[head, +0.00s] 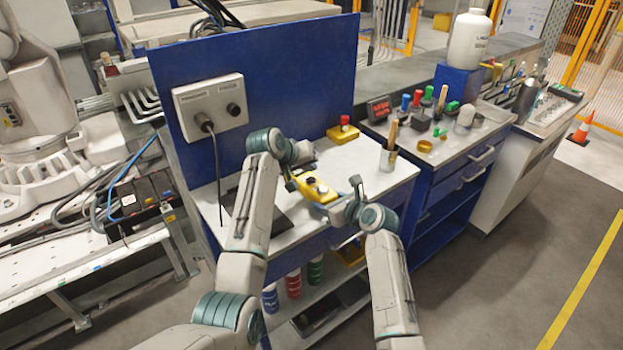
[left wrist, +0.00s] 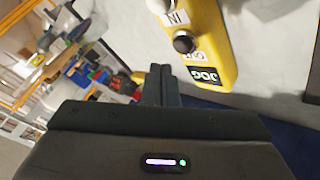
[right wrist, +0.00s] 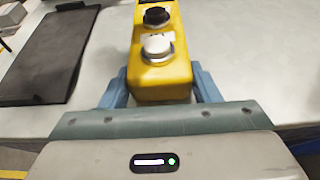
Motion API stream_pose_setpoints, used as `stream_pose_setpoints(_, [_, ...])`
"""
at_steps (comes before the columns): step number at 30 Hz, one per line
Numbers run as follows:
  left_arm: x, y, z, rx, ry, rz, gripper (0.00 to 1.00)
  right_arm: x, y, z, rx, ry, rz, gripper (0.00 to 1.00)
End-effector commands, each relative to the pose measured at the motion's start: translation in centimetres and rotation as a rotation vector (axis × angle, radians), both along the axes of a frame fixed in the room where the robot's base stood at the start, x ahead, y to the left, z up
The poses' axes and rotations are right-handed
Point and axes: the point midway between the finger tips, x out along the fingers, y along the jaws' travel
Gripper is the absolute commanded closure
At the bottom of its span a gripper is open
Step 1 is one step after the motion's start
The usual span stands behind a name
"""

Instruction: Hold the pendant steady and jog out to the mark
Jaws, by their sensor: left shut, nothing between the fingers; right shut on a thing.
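The yellow pendant (head: 318,190) is held over the front of the white bench top in the head view. My right gripper (right wrist: 160,90) is shut on the end of the pendant, a finger on each side; a white button and a black button face up in the right wrist view. My left gripper (left wrist: 160,72) is shut and empty. In the head view, my left gripper (head: 291,184) is by the pendant's far end.
A dark flat plate (right wrist: 50,55) lies on the bench. A red button on a yellow base (head: 343,131) and a cup of tools (head: 388,158) stand at the bench's back and right. A blue panel (head: 270,80) with a socket box rises behind. A yellow line (head: 585,278) marks the right floor.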

Motion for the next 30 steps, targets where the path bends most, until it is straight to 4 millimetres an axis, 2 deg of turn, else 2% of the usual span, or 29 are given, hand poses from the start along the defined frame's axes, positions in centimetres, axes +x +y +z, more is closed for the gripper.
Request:
stream_pose_setpoints(12, [0.0,0.0,3.9,0.0,0.0,0.0,1.0,0.0,0.0,0.0,0.0,0.0,0.0,0.86])
stream_pose_setpoints(28, [0.0,0.0,4.0,0.0,0.0,0.0,1.0,0.0,0.0,0.0,0.0,0.0,0.0,0.86])
stream_pose_setpoints(29, [0.0,0.0,4.0,0.0,0.0,0.0,1.0,0.0,0.0,0.0,0.0,0.0,0.0,0.42])
stream_pose_setpoints(30, [0.0,0.0,4.0,0.0,0.0,0.0,1.0,0.0,0.0,0.0,0.0,0.0,0.0,0.34])
